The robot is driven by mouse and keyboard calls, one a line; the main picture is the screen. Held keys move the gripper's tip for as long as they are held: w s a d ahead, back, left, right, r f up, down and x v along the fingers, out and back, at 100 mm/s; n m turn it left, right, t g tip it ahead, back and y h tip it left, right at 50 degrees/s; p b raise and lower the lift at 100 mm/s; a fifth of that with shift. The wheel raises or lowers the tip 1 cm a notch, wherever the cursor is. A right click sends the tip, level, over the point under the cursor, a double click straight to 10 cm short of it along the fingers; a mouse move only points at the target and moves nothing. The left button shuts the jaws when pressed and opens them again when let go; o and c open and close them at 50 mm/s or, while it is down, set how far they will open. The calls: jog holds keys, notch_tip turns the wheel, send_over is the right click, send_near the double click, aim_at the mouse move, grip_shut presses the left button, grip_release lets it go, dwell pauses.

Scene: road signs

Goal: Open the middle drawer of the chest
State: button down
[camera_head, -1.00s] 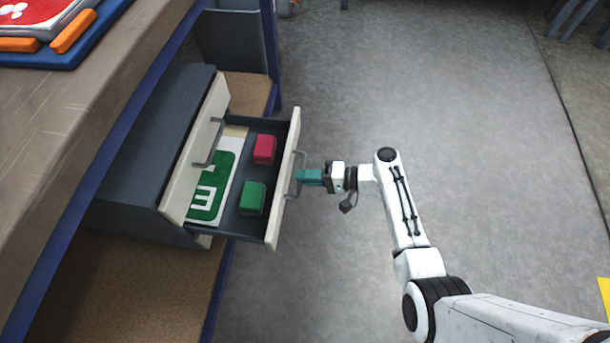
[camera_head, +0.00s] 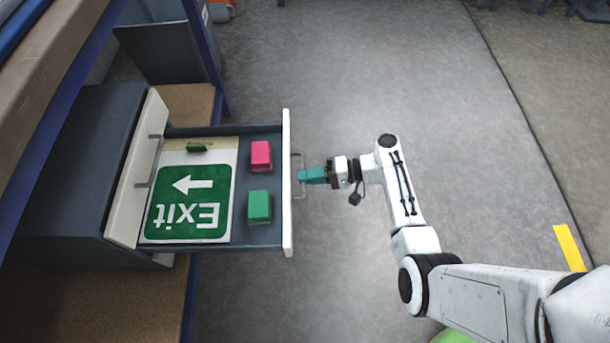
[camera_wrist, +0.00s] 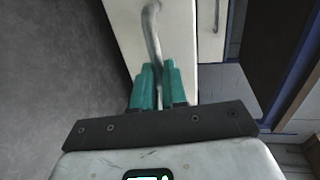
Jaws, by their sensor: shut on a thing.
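The chest (camera_head: 72,165) is dark grey with cream drawer fronts and stands on a brown shelf at the left. One drawer (camera_head: 287,190) is pulled far out, below a shut drawer front (camera_head: 138,170) with its own handle. The open drawer holds a green and white Exit sign (camera_head: 190,203), a pink block (camera_head: 261,155), a green block (camera_head: 259,207) and a small dark green piece (camera_head: 197,147). My gripper (camera_head: 303,176), with teal fingers, is shut on this drawer's handle. In the wrist view the fingers (camera_wrist: 158,85) close around the grey bar handle (camera_wrist: 151,28).
A workbench edge (camera_head: 62,70) overhangs the chest at upper left.

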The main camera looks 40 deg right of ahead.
jog(key=shift+f, duration=0.1)
jog(key=c, duration=1.2)
grip_release()
jog(key=p+v, duration=0.1)
jog(key=v, duration=0.9)
jog(key=shift+s+d, duration=0.2)
jog(key=shift+d, duration=0.1)
